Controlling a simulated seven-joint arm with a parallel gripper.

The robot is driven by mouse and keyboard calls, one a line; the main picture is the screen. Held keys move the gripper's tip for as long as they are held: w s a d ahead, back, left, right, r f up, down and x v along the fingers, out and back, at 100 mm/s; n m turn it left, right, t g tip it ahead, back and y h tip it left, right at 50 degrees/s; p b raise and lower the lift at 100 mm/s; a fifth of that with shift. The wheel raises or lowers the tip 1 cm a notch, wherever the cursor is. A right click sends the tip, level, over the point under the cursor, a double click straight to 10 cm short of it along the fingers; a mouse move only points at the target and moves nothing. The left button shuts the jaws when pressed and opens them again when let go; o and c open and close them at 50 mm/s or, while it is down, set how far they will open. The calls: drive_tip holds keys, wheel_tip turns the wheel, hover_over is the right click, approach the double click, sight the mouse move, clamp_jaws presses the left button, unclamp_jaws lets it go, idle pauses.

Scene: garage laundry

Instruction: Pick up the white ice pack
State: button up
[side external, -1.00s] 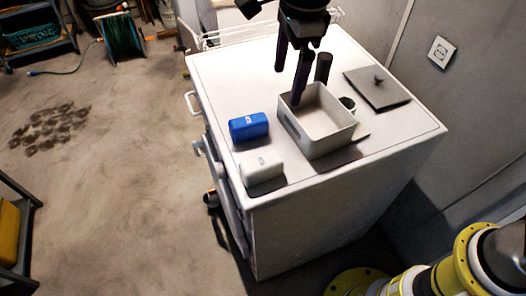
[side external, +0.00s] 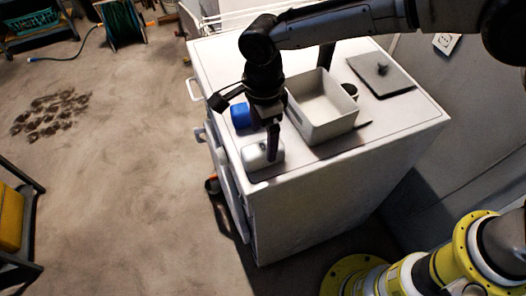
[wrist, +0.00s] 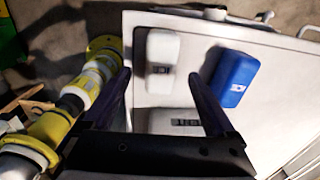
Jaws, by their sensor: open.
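The white ice pack (side external: 255,158) lies on the near left corner of the white cabinet top. It also shows in the wrist view (wrist: 163,50), just beyond the fingertips and roughly in line with the gap between them. My gripper (side external: 272,145) points down over the pack, and one finger overlaps its right part in the side view. In the wrist view the two fingers of my gripper (wrist: 160,78) are spread with nothing between them. I cannot tell whether a finger touches the pack.
A blue pack (side external: 240,116) lies behind the white one, partly hidden by my gripper; it is at right in the wrist view (wrist: 236,74). An open white bin (side external: 335,127) stands close to the right.

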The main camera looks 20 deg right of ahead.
sight(263, 147)
wheel_tip(263, 147, down, 5)
drive_tip(key=shift+r, duration=0.1)
clamp_jaws()
idle(0.6)
